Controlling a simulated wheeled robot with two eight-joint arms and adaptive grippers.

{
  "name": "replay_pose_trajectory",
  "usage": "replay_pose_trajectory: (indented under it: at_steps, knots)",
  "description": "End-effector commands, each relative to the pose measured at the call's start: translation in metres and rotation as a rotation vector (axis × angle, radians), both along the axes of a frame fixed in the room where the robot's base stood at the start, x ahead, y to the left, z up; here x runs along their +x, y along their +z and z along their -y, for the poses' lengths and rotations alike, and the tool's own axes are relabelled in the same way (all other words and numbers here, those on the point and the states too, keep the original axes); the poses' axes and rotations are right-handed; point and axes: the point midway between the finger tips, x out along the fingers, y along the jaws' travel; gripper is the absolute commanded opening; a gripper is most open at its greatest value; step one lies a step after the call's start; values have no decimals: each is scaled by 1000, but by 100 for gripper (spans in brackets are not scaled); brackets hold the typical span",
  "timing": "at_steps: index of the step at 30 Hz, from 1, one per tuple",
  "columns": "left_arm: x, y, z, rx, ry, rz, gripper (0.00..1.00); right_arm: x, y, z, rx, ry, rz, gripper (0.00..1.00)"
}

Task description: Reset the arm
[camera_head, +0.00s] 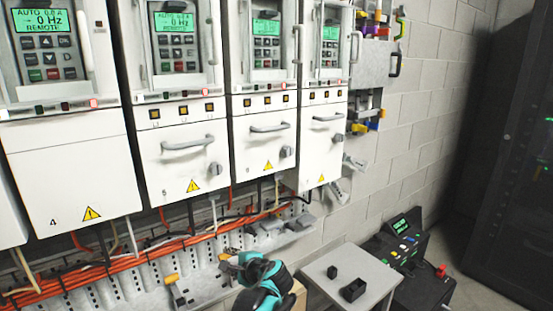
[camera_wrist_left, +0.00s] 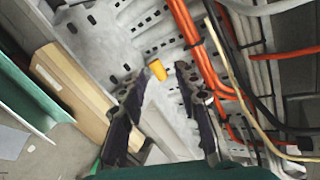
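My left gripper (camera_head: 232,258) is low in the head view, in front of the perforated grey rail below the drive cabinets. In the left wrist view its two dark fingers (camera_wrist_left: 171,82) are spread apart with nothing held between them. A small orange-yellow piece (camera_wrist_left: 159,70) shows beyond the fingertips, by the grey perforated metal; contact with it cannot be made out. The teal and black wrist (camera_head: 262,280) of my left arm is at the bottom of the head view. My right gripper is not in view.
White drive cabinets (camera_head: 180,160) with keypads line the wall. Orange cables (camera_head: 140,252) run below them, close to my left gripper. A small grey table (camera_head: 325,263) with black blocks stands to the right, beside a dark control box (camera_head: 400,250). Bare floor shows further right.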

Motion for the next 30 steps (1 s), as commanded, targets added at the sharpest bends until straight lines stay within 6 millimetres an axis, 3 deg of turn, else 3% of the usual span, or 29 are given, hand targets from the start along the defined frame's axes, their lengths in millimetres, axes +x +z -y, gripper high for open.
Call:
replay_pose_trajectory:
  at_steps: [3,9,18,24,30]
  knots:
    - [-51,6,-32,-218,85,9,32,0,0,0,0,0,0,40]
    - [-141,1,-59,-585,247,40,32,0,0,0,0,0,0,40]
    - [-269,-31,-57,-1116,524,113,32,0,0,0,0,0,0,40]
    - [-314,-52,-44,-1348,656,151,32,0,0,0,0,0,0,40]
    - [-325,-58,-38,-1420,696,163,32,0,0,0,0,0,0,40]
